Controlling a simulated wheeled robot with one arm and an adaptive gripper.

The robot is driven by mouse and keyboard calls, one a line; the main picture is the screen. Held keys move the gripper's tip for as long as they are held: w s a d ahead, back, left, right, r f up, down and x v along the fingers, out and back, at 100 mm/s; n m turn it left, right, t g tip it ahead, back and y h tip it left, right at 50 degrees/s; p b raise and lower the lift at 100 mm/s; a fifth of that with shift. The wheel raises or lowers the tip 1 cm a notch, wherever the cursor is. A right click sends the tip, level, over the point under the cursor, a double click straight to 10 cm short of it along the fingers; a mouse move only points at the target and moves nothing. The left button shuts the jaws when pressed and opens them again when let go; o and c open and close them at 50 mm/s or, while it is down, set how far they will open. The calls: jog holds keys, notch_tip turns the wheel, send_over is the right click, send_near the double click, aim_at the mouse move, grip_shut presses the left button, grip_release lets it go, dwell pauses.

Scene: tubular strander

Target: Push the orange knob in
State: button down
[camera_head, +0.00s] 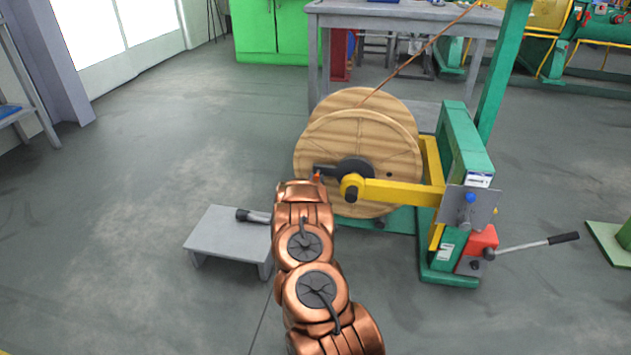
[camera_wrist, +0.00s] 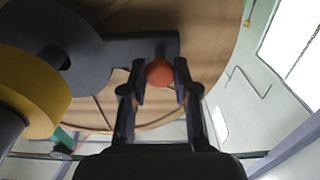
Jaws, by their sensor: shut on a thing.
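The orange knob (camera_wrist: 159,72) sits at the end of a dark grey crank arm (camera_wrist: 115,53) in front of the wooden reel. In the wrist view my gripper (camera_wrist: 160,76) has one finger on each side of the knob and is shut on it. In the head view only a small bit of the orange knob (camera_head: 318,176) shows above my copper-coloured arm, which hides the gripper. The crank arm joins a dark hub (camera_head: 355,170) on the reel.
The wooden reel (camera_head: 340,125) stands in a green frame (camera_head: 462,140) with a yellow arm (camera_head: 400,191) close to the right of the knob. A low grey step (camera_head: 218,226) stands left of my arm. A grey table (camera_head: 400,15) is behind. The floor at left is open.

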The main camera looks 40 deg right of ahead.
jog(key=shift+d, duration=0.1)
jog(key=shift+p+x, duration=0.65)
jog(key=shift+x, duration=0.55)
jog(key=c, duration=0.8)
grip_release()
jog(key=shift+c, duration=0.2)
jog(key=v, duration=1.2)
